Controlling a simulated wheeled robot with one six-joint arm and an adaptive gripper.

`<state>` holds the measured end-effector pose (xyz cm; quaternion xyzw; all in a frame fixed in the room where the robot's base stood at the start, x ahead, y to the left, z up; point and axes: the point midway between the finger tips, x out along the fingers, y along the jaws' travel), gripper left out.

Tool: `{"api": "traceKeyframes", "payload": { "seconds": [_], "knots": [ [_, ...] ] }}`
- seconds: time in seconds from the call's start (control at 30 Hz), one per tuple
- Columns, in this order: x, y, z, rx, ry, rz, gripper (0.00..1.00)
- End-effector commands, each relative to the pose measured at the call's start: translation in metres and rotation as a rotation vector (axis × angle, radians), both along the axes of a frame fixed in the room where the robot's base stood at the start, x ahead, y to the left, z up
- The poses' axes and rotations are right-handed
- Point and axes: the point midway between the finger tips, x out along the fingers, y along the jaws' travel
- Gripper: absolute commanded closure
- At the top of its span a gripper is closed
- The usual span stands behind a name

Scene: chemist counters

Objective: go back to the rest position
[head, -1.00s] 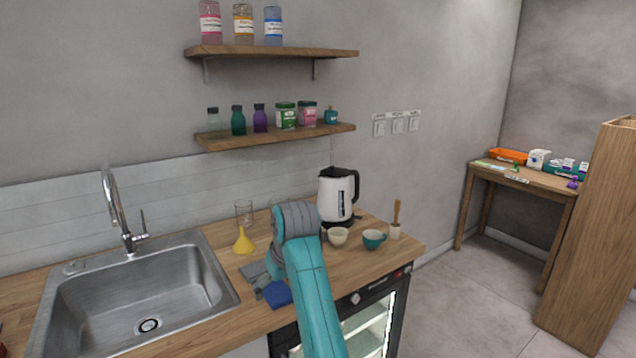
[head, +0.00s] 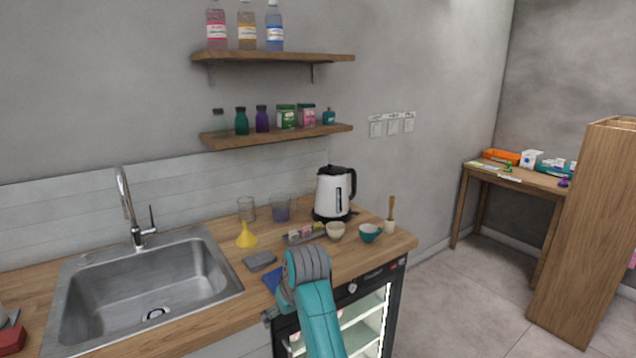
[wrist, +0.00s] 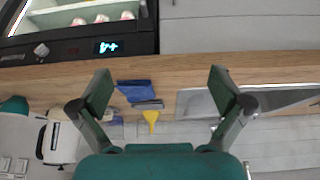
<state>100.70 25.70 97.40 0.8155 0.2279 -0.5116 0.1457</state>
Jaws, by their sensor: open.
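My arm (head: 317,318) shows in the head view, bent low at the counter's front edge, with its grey joint in front of part of a blue cloth. My gripper (wrist: 160,88) shows in the wrist view, with its two dark green fingers wide apart and nothing between them. The wrist view is upside down and shows the counter edge beyond the fingers. The gripper is mostly hidden behind my arm in the head view.
The wooden counter (head: 205,338) holds a sink (head: 225,277), yellow funnel (head: 246,236), grey sponge (head: 259,261), blue cloth (head: 272,279), small tray (head: 292,240), kettle (head: 331,193), cream bowl (head: 336,232) and teal cup (head: 369,233). A glass-fronted appliance (head: 384,275) stands below. Floor at right is clear.

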Motion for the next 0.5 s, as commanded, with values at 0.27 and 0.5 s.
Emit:
{"api": "traceKeyframes", "payload": {
  "seconds": [0.27,0.5],
  "knots": [
    [-0.019,-0.028,-0.078,0.026,-0.052,-0.054,0.0],
    [-0.058,-0.065,-0.159,0.06,-0.131,-0.123,0.0]
  ]
}}
